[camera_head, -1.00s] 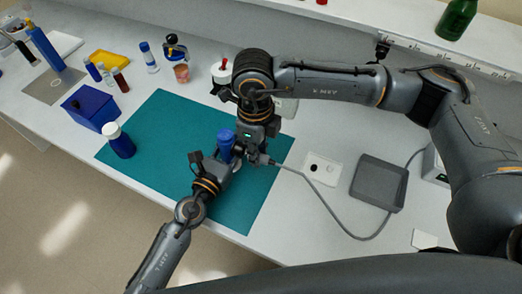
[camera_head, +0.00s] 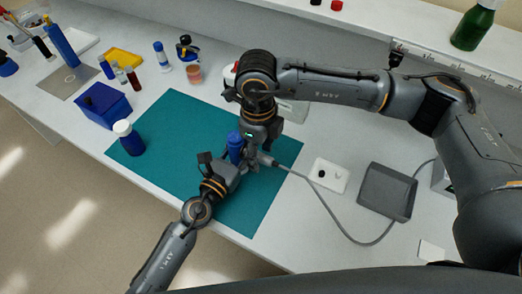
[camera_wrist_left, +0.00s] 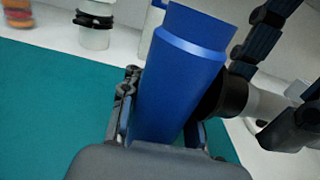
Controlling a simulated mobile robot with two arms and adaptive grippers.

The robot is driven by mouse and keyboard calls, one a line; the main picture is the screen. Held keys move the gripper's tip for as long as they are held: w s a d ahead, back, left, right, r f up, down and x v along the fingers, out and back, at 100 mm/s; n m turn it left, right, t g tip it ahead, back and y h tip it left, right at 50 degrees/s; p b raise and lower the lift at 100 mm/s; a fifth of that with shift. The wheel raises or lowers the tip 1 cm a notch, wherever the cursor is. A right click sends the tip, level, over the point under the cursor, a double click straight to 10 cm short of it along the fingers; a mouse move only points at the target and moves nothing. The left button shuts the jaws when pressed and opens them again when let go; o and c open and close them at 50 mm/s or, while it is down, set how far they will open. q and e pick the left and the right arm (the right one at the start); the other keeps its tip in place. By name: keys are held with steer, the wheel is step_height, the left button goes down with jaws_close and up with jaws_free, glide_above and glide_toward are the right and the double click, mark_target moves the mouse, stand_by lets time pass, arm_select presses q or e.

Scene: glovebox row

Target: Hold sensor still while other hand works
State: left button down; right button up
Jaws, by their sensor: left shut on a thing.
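The sensor, a blue cylinder (camera_head: 236,146), stands roughly upright between my two hands above the teal mat (camera_head: 180,130). My left gripper (camera_head: 236,163) is shut on it. In the left wrist view the sensor (camera_wrist_left: 182,75) rises tilted from between the left fingers. My right gripper (camera_head: 260,150) is close beside it on the right. In the left wrist view its dark fingers lie either side of a grey plug (camera_wrist_left: 265,105) with a black collar, close against the sensor's side. I cannot tell whether they grip the plug. A grey cable (camera_head: 330,212) runs from there.
The cable leads past a white plate (camera_head: 329,175) and a dark grey tray (camera_head: 388,192) on the right. A blue box (camera_head: 104,106) and a white-capped blue bottle (camera_head: 129,138) stand on the left. The mat's left part is clear.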

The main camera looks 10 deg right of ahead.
mark_target(259, 153)
steer(key=shift+r, duration=0.1)
step_height(259, 153, up, 12)
steer(key=shift+w, duration=0.2)
steer(key=shift+a, duration=0.1)
stand_by(0.7)
arm_select(q)
steer(key=shift+c, duration=1.4)
jaws_free()
steer(key=shift+o, duration=0.2)
steer(key=shift+o, duration=1.2)
steer(key=v, duration=1.2)
